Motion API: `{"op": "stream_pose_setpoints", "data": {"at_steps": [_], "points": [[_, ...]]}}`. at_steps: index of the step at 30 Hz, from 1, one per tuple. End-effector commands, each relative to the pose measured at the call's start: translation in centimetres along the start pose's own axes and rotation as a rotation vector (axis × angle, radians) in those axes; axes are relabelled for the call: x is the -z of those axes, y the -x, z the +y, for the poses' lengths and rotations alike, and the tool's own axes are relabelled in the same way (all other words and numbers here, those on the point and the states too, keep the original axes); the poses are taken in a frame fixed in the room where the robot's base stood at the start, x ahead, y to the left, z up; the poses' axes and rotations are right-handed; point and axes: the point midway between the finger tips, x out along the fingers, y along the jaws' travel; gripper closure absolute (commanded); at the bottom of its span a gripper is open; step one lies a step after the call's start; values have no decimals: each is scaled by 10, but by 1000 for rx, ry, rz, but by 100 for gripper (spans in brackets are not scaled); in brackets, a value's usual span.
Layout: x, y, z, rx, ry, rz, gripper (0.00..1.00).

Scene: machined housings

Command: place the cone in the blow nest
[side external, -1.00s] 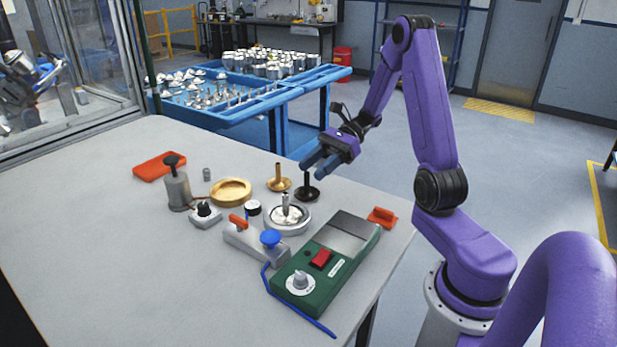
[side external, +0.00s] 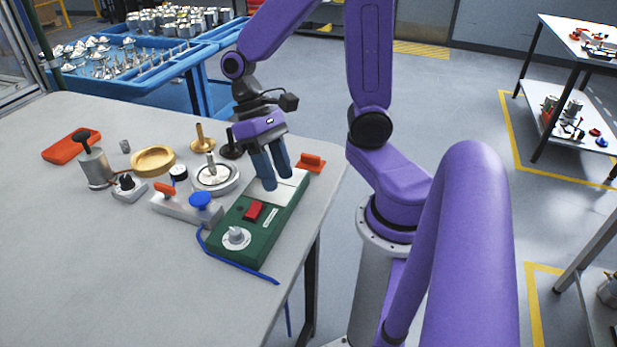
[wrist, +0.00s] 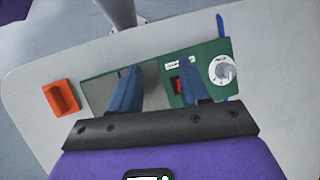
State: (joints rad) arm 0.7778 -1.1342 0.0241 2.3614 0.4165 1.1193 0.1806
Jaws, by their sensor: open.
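A silver piece with an upright stem (side external: 211,163), which looks like the cone, stands in a round pale ring (side external: 232,185) on the table in the side view. The ring looks like the blow nest; I cannot tell how fully the piece is seated. My gripper (side external: 278,182) points down over the grey plate end of the green control box (side external: 235,235), to the right of the ring. It is open with nothing between its fingers. In the wrist view my gripper (wrist: 161,68) spans the green box (wrist: 212,50); neither cone nor ring shows there.
A brass stemmed piece (side external: 202,140) and a black stemmed piece (side external: 231,149) stand behind the ring. A brass dish (side external: 153,161), a clamp with a blue knob (side external: 200,201) and an orange block (side external: 311,162) are nearby. The table's front left is clear.

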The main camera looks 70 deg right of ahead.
Motion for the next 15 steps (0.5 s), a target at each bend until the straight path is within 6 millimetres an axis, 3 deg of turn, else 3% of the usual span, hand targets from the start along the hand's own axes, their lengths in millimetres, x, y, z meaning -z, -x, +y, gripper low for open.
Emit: {"op": "stream_pose_setpoints", "data": {"at_steps": [15], "points": [[-61,-20,-7,-377,953,240,54]]}}
